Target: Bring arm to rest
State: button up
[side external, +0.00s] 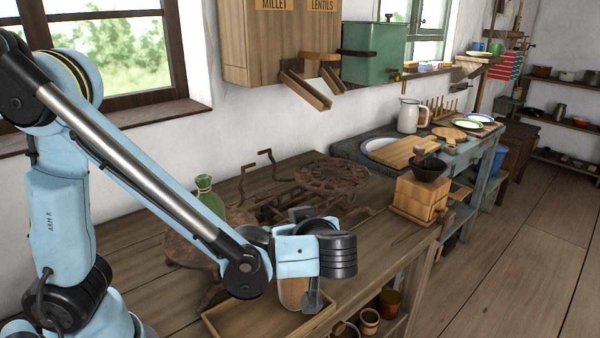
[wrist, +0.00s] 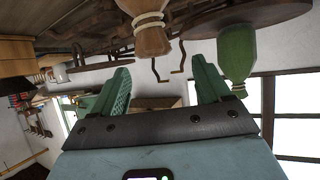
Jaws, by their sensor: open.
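My gripper (side external: 310,298) hangs low over the near end of the wooden workbench (side external: 150,270) in the side view. In the wrist view my gripper (wrist: 160,66) shows two green fingers spread apart with nothing held between them. A brown wooden vessel (side external: 292,291) with a rounded body is beside and partly behind the gripper. A similar vessel with a pale cord around its neck (wrist: 151,33) shows beyond the fingers in the wrist view. I cannot tell whether it touches the gripper.
A shallow wooden tray (side external: 222,330) lies below the gripper. A green bottle (side external: 204,187) and a rusty metal mechanism with a round plate (side external: 335,173) stand behind. A wooden box mill with a dark bowl (side external: 420,196) stands to the right. Pots (side external: 370,320) sit on a lower shelf.

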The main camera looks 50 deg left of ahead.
jog(key=shift+r, duration=0.7)
jog(key=shift+w+a+f+m+t+h, duration=0.2)
jog(key=shift+f+m+t+h, duration=0.2)
jog(key=shift+m+t, duration=0.2)
jog(key=shift+w+a+f+m+t+h, duration=0.2)
jog(key=shift+f+m+t+h, duration=0.15)
jog(key=shift+m+t, duration=0.2)
jog(key=m, duration=0.1)
jog(key=m+t+h, duration=0.2)
jog(key=shift+w+d+f+t, duration=0.15)
jog(key=shift+w+f+t, duration=0.15)
jog(key=shift+f, duration=0.1)
jog(key=m+h, duration=0.1)
jog(key=m+t+h, duration=0.1)
jog(key=m, duration=0.1)
jog(key=shift+w+d+r+t+h, duration=0.15)
jog(key=shift+w+d+t+h, duration=0.05)
jog(key=shift+d+t+h, duration=0.1)
jog(key=shift+w+d+r+m+t+h, duration=0.15)
jog(key=shift+r+m+t+h, duration=0.15)
jog(key=shift+m+h, duration=0.45)
jog(key=shift+w+d+r+m+t+h, duration=0.15)
jog(key=shift+r+m+h, duration=0.15)
jog(key=shift+m+h, duration=0.35)
notch_tip(320, 180, up, 10)
jog(key=w+m+h, duration=0.3)
jog(key=m+h, duration=0.3)
jog(key=shift+a, duration=0.35)
jog(key=shift+f, duration=0.1)
